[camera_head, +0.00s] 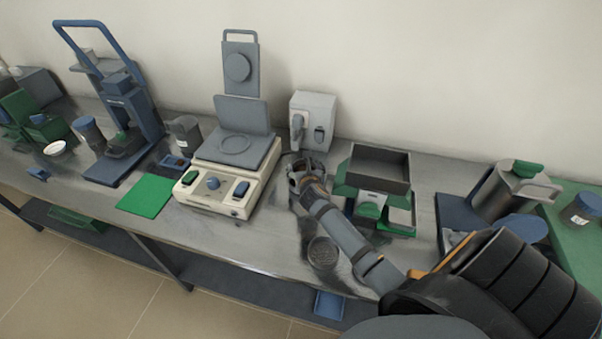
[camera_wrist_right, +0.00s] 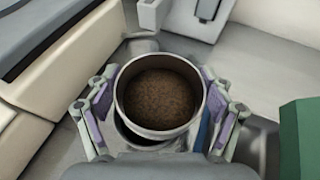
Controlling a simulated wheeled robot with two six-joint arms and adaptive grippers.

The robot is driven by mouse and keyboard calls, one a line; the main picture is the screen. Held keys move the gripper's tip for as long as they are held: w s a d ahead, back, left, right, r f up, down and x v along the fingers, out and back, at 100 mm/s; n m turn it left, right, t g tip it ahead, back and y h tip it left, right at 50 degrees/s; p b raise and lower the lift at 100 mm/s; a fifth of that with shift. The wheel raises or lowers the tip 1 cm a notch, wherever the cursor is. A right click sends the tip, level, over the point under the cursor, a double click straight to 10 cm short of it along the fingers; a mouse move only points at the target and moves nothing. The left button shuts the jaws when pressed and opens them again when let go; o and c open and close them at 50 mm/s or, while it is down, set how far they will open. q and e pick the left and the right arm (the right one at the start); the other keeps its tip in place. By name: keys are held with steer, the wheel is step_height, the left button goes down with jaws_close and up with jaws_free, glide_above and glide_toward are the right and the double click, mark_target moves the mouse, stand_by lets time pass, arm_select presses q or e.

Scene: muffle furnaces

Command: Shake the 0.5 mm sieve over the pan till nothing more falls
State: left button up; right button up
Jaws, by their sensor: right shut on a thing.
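My right gripper (camera_head: 308,184) is shut on a round grey metal sieve (camera_wrist_right: 160,63) that holds brown grains (camera_wrist_right: 158,98). The fingers grip the wall from both sides in the right wrist view (camera_wrist_right: 160,112). In the camera_head view the sieve (camera_head: 303,166) is partly hidden by the gripper. A dark round vessel, perhaps the pan (camera_wrist_right: 130,134), shows partly below the sieve's near rim. I cannot tell whether they touch. A round, mesh-like grey piece (camera_head: 322,252) lies on the bench nearer the front edge. My left gripper is not in view.
A cream device (camera_head: 215,190) with a grey top stands just left of the gripper. A grey box (camera_head: 312,118) is behind it. A dark tray on a green stand (camera_head: 378,168) is close on the right. A green mat (camera_head: 147,193) lies further left.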

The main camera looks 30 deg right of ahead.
steer(key=shift+a+r, duration=0.1)
steer(key=shift+a, duration=0.05)
steer(key=shift+p, duration=0.45)
steer(key=shift+a, duration=0.15)
